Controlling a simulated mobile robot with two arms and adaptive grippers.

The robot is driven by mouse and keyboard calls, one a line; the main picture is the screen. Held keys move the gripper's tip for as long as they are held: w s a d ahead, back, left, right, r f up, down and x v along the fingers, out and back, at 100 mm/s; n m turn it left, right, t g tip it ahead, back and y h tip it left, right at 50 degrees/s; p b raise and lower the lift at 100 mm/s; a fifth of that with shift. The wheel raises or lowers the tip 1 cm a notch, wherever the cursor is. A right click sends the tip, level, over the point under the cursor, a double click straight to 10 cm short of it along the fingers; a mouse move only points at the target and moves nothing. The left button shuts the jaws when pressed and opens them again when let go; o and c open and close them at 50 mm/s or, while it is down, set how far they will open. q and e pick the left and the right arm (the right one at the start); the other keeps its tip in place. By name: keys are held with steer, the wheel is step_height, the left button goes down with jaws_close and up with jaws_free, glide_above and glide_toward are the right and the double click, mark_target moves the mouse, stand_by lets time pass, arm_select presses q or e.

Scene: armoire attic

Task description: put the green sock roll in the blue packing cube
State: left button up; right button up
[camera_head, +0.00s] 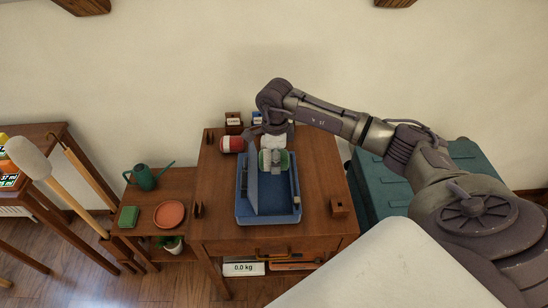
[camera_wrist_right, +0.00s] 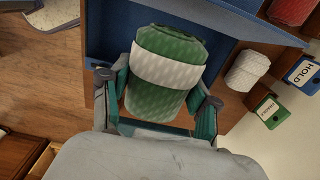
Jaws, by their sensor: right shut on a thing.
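The green sock roll (camera_wrist_right: 160,95), with a white band around its middle, sits between the two fingers of my right gripper (camera_wrist_right: 158,100) in the wrist view. In the head view my right gripper (camera_head: 274,158) is over the back part of the blue packing cube (camera_head: 268,220), with green of the roll (camera_head: 284,160) showing beside it. The gripper is shut on the roll; I cannot tell whether the roll touches the cube's floor. My left gripper is not in view.
A red and white roll (camera_head: 232,145) lies behind the cube's left side. A white roll (camera_wrist_right: 247,70) and small labelled boxes (camera_wrist_right: 300,72) stand near the wall. A small wooden block (camera_head: 341,206) is at the desk's right edge.

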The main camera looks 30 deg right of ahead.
steer(key=shift+a, duration=0.1)
steer(key=shift+f+b, duration=0.25)
steer(key=shift+b, duration=0.2)
steer(key=shift+f+b, duration=0.55)
steer(key=shift+f, duration=0.15)
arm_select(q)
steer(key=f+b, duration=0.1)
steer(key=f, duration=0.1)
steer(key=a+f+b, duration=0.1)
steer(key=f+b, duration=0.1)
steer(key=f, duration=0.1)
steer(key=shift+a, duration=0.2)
arm_select(e)
step_height(320, 180, down, 4)
steer(key=shift+r, duration=0.1)
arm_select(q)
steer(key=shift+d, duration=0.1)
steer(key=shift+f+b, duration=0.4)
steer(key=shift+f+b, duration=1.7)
arm_select(e)
steer(key=shift+f, duration=2.05)
